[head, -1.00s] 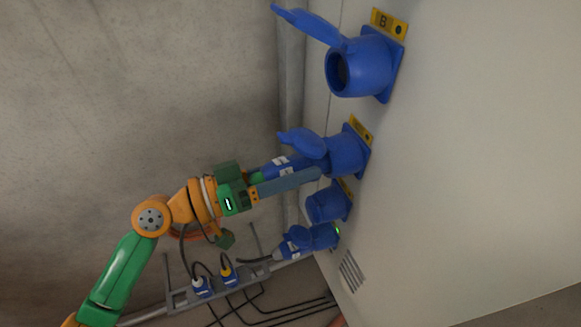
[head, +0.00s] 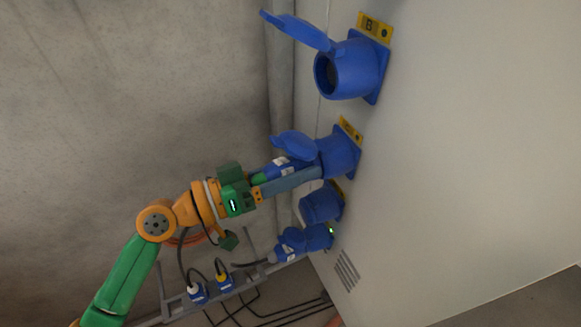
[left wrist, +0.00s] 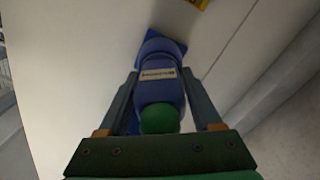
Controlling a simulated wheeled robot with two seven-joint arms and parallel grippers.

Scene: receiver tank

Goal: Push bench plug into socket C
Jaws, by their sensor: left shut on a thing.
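My left gripper (head: 318,168) is shut on the blue bench plug (head: 280,162), which has a pale label and a green rear end. The plug also shows between both fingers in the left wrist view (left wrist: 158,92). Its front meets the mouth of a blue wall socket (head: 340,152), the one below socket B, with its lid swung open. The letter on its yellow tag (head: 350,128) is not readable. The plug lines up with the socket; the lid and finger hide the joint, so I cannot tell how deep it sits. My right gripper is not in view.
Socket B (head: 348,70) is open and empty above. Below are a closed-looking blue socket (head: 321,204) and one holding another plug (head: 290,248), beside a green light. A rack (head: 170,300) with two cabled plugs stands below my arm. The pale panel is clear on the right.

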